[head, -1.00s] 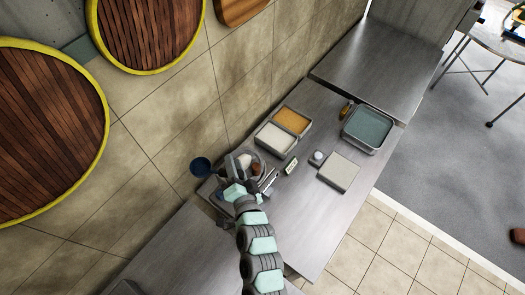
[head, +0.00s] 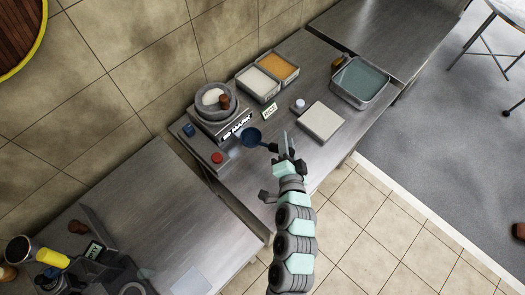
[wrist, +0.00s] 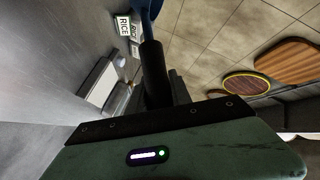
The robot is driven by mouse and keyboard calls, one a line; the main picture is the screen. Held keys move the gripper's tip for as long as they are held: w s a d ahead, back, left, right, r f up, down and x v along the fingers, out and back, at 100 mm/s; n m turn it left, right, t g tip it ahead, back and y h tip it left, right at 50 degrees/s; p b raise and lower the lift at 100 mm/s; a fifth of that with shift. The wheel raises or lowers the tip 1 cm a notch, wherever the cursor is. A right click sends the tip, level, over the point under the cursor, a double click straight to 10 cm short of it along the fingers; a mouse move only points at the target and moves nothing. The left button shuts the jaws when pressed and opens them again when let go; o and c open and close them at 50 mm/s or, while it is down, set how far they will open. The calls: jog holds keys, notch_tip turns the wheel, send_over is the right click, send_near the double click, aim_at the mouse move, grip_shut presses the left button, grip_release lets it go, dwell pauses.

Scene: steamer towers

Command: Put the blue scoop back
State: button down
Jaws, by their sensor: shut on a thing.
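The blue scoop (head: 250,137) is held by its dark handle in my gripper (head: 281,152), above the steel counter in front of the scale (head: 215,128). In the wrist view, the scoop's dark handle (wrist: 154,75) rises from between my jaws, and a bit of the blue part (wrist: 149,9) shows at the top edge. My gripper is shut on the handle. Whether the scoop holds anything is too small to tell.
A grey bowl (head: 227,104) with a white and a brown thing in it sits on the scale. Behind are a white-filled bin (head: 258,83) and an orange-filled bin (head: 279,67). A RICE sign (head: 269,112), a pale block (head: 320,122) and a teal-filled pan (head: 360,80) stand to the right.

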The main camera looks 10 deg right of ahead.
jog(key=d+f+b, duration=0.2)
jog(key=d+f, duration=0.2)
jog(key=d, duration=0.1)
jog(key=shift+d+h+b, duration=0.4)
jog(key=shift+s, duration=0.15)
jog(key=shift+f+b, duration=2.45)
jog(key=shift+f, duration=0.55)
jog(key=shift+f+b, duration=0.45)
jog(key=shift+f, duration=0.05)
jog(key=c, duration=1.1)
grip_release()
